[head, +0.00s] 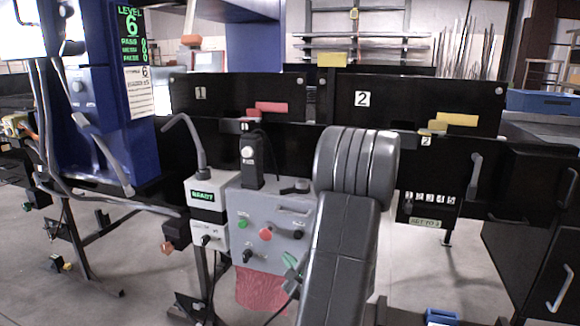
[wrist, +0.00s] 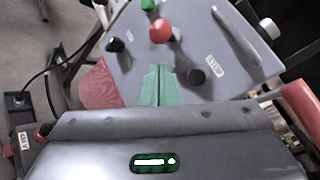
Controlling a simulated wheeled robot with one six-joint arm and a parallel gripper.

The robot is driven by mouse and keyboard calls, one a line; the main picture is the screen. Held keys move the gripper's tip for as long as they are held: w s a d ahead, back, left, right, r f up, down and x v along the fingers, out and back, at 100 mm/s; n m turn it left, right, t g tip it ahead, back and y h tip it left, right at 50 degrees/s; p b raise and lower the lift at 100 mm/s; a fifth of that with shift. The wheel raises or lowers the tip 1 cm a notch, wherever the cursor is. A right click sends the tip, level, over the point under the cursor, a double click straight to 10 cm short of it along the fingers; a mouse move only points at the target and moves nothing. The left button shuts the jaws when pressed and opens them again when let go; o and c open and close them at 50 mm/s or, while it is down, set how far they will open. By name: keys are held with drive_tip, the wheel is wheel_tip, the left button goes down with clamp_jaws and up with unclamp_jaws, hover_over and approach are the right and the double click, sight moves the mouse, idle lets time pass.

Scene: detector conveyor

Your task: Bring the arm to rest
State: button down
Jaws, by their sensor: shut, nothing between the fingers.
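My gripper (wrist: 160,72) shows in the wrist view with its two green fingers together and nothing between them. The fingertips point at the grey control box (wrist: 190,35), just below its red button in the picture; I cannot tell whether they touch it. In the head view my grey arm stands in the foreground right of centre. A small green part of my gripper (head: 290,260) shows left of the arm, by the lower right of the control box (head: 262,215). The rest of the gripper is hidden behind the arm.
The box carries a red button (head: 265,234), a green button (head: 243,223) and black knobs. A white unit reading READY (head: 205,197) stands left of it. A red cloth-like piece (head: 262,288) hangs below. Black numbered panels (head: 240,92) stand behind. Floor (head: 425,270) shows at right.

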drive_tip(key=w+b, duration=0.1)
drive_tip(key=w, duration=0.1)
drive_tip(key=w+d+b, duration=0.1)
drive_tip(key=w, duration=0.1)
drive_tip(key=shift+d+f, duration=0.15)
drive_tip(key=shift+f, duration=0.05)
drive_tip(key=shift+s+b, duration=0.1)
drive_tip(key=shift+b, duration=0.45)
